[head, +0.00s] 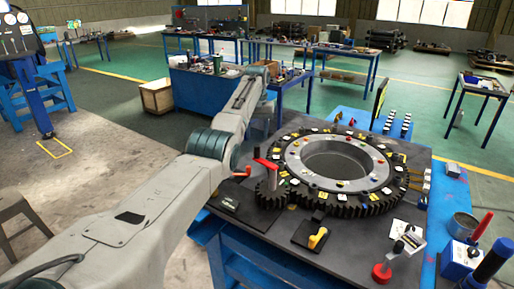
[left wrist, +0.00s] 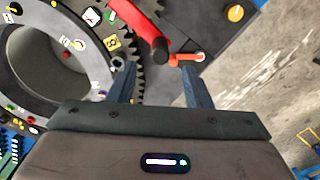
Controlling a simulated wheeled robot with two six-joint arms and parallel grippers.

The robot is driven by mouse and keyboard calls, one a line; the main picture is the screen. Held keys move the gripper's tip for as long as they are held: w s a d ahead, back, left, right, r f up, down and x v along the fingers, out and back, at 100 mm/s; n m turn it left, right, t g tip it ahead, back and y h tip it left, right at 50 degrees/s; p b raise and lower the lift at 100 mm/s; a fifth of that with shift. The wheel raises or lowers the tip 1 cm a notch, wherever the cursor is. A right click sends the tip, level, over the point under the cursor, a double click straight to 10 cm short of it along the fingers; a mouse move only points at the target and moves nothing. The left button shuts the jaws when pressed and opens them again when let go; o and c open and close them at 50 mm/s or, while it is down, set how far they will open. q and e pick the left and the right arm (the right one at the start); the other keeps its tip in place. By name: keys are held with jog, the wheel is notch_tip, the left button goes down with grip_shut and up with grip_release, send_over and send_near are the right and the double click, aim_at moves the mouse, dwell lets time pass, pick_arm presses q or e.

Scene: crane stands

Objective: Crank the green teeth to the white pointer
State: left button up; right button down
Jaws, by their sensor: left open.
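A large dark ring gear (head: 385,201) with a pale inner ring and coloured tags lies on the black bench top. A smaller toothed wheel meets its left side, with a red crank arm (head: 266,164) on top. The left wrist view shows the red crank arm (left wrist: 138,24), a black knob (left wrist: 160,50) and an orange-red handle (left wrist: 184,60). My left gripper (left wrist: 157,68) is open, its fingertips close to the handle, which is not clearly between them. Small green tags show on the gear, but I cannot make out green teeth or the white pointer for certain.
A yellow knob on a black plate (head: 317,237) stands in front of the gear. A red-based lever (head: 382,272), a metal cup (head: 463,226) and red and blue handled tools are at the right. A grey stool (head: 15,210) stands left.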

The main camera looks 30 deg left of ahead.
pick_arm(q)
jog(key=shift+r+b, duration=0.3)
jog(key=shift+r, duration=1.6)
jog(key=shift+f, duration=0.1)
